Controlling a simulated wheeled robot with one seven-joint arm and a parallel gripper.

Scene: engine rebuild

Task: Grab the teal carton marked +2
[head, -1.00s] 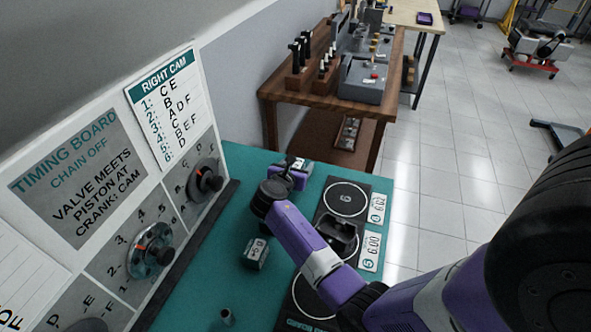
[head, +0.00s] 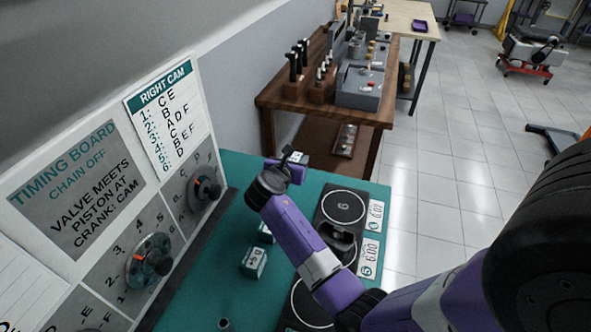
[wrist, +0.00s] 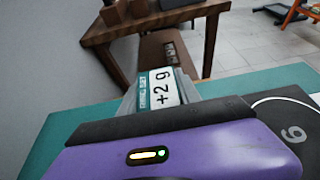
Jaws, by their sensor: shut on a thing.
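The teal carton marked +2 g (wrist: 163,90) shows its white label and teal band in the wrist view, just beyond the purple gripper body. In the head view the same carton (head: 298,157) is small and partly hidden at the far end of the teal bench. My gripper (head: 291,168) is shut on it. The carton seems held a little above the bench top, though the gap is not clear.
Two other teal cartons stand on the bench (head: 232,180): one nearer (head: 253,262), one beside my arm (head: 265,233). The timing board (head: 75,190) borders the left. A wooden table (head: 330,108) stands beyond.

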